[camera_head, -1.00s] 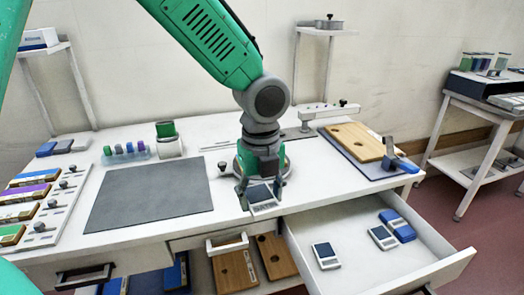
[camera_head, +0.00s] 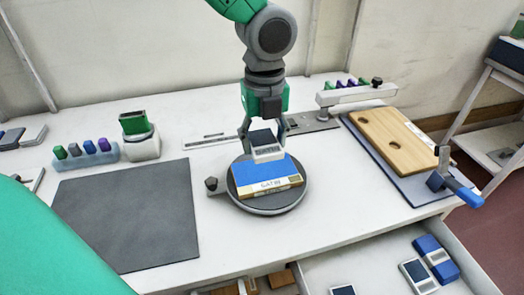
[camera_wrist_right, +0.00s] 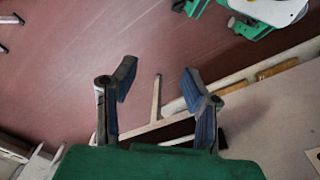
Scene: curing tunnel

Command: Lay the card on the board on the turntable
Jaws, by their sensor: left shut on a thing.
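My left gripper (camera_head: 263,133) points down and is shut on a small card (camera_head: 266,153) with a dark face and a white printed edge. It holds the card over the back part of the board (camera_head: 268,178), which is blue on top with a labelled front edge. The card hides part of the board, and I cannot tell whether they touch. The board lies on the round grey turntable (camera_head: 272,207), which has a small knob at its left. My right gripper (camera_wrist_right: 160,84) shows in the right wrist view, open and empty, above the floor.
A dark mat (camera_head: 130,215) lies left of the turntable. A wooden board with holes (camera_head: 392,140) and a blue-handled tool (camera_head: 455,182) are at the right. An open drawer (camera_head: 375,268) with several small devices juts out at the front. Coloured pieces (camera_head: 88,150) stand at the back left.

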